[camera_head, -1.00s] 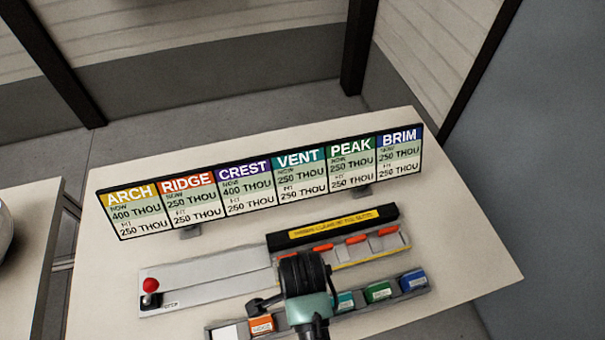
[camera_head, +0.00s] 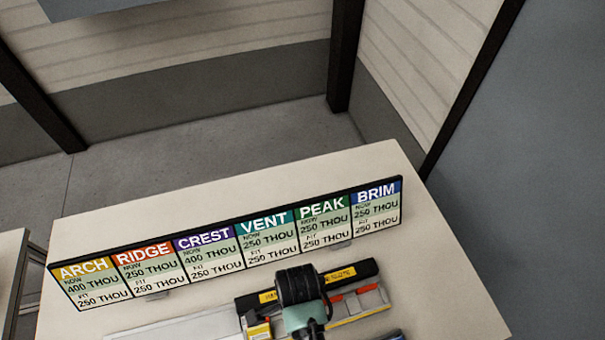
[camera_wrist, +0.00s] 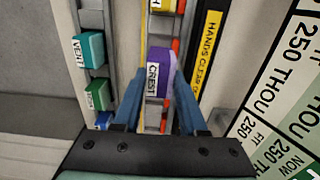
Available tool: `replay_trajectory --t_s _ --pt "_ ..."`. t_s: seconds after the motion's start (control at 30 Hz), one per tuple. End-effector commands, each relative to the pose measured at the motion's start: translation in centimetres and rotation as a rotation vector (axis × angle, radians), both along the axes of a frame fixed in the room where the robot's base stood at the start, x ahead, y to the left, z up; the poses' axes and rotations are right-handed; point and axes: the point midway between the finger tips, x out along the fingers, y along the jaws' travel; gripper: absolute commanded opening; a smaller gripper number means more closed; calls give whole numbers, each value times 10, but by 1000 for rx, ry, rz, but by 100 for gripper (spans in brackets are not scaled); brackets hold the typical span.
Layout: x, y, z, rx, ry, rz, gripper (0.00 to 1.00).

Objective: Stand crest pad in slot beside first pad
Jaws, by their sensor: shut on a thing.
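The purple crest pad (camera_wrist: 164,72), labelled CREST, is between the two blue fingers of my gripper (camera_wrist: 158,82) in the wrist view. My gripper is shut on it. The slotted fixture (camera_wrist: 142,40) runs below the pad; whether the pad touches its slot I cannot tell. A yellow pad (camera_wrist: 162,5) with a white label stands in the fixture just ahead of the crest pad. It also shows at the fixture's left end in the head view (camera_head: 258,330). There, my wrist hides the crest pad and the fingers.
A rack beside the fixture holds a teal VENT pad (camera_wrist: 89,48), a green pad (camera_wrist: 97,94) and a blue pad (camera_wrist: 103,119). A yellow warning strip (camera_wrist: 205,55) lines the fixture's other side. The upright sign board (camera_head: 235,245) stands behind.

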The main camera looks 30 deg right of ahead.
Motion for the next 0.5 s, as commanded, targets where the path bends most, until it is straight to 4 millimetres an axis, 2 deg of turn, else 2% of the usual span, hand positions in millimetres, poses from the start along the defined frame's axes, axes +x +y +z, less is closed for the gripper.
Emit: replay_trajectory --t_s 0.5 --pt "0 0 -58 0 0 0 0"
